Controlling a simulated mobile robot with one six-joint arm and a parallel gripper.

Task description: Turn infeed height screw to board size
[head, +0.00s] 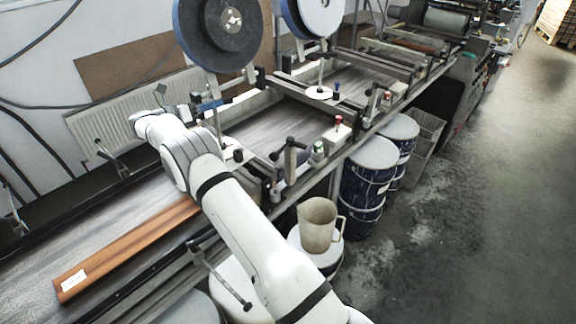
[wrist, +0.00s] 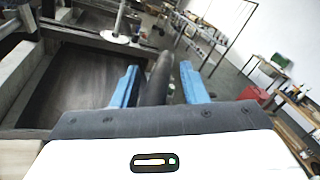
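My gripper (head: 207,105) is at the far side of the conveyor in the head view, partly hidden behind my own wrist. In the wrist view its two blue fingers (wrist: 158,84) are apart. A dark upright rod or handle (wrist: 156,76) stands between them, with a visible gap on the right finger's side. I cannot tell whether it touches a finger, or whether it is the infeed height screw. A brown board (head: 130,247) with a white label lies on the infeed part of the conveyor (head: 60,238).
A black-handled post (head: 291,158) and small knobs stand along the near rail. A jug (head: 318,226) stands on a drum lid. Blue drums (head: 366,186) stand below. The floor on the right is clear.

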